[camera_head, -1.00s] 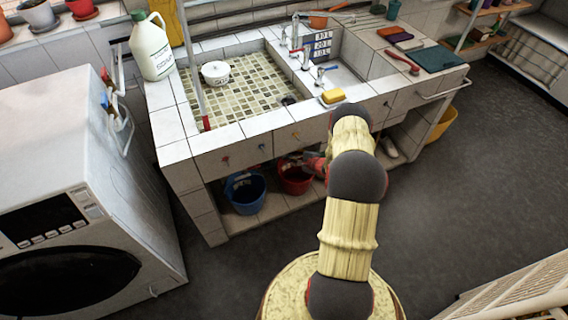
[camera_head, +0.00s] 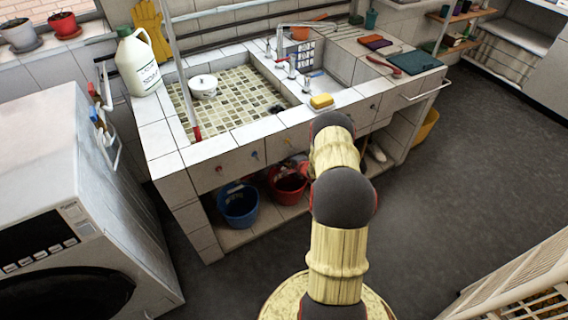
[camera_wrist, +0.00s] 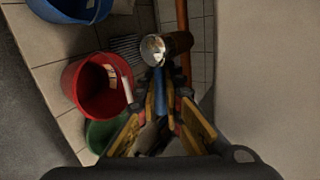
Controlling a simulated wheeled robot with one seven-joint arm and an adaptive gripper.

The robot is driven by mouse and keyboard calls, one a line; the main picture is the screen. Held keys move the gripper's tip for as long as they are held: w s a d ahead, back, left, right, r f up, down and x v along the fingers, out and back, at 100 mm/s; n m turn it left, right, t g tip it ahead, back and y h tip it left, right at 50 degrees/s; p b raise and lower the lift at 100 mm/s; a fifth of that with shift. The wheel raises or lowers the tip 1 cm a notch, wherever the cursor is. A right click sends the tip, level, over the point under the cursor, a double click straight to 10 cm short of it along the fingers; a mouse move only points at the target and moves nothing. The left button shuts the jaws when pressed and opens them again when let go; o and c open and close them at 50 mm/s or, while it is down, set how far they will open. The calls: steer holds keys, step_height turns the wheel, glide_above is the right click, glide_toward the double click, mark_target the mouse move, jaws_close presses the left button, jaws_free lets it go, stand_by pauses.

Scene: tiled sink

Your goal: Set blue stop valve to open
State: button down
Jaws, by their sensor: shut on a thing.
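In the wrist view my gripper (camera_wrist: 161,104) reaches in under the sink. Its yellow-padded fingers are closed around a narrow blue piece (camera_wrist: 160,88), which looks like the blue stop valve's handle. The fingers hide most of the valve, and I cannot tell its exact turn angle. A round shiny metal end on a dark cylinder (camera_wrist: 153,49) lies just beyond the fingertips. In the head view my arm hides the valve, and my gripper is out of sight below the counter.
Under the sink are a red bucket (camera_head: 287,184), a blue bucket (camera_head: 238,204) and, in the wrist view, a green bucket (camera_wrist: 104,134). An orange-brown pipe (camera_wrist: 183,40) stands beyond the valve. A pale surface (camera_wrist: 270,90) borders the gripper's right. The washing machine (camera_head: 85,190) stands left.

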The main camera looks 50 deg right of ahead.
steer(key=shift+a+f, duration=0.1)
steer(key=c, duration=2)
jaws_free()
steer(key=shift+c, duration=0.2)
steer(key=shift+o, duration=0.6)
steer(key=shift+s+r, duration=0.1)
steer(key=shift+r, duration=0.15)
steer(key=v, duration=0.7)
steer(key=shift+s, duration=0.4)
steer(key=shift+c, duration=0.2)
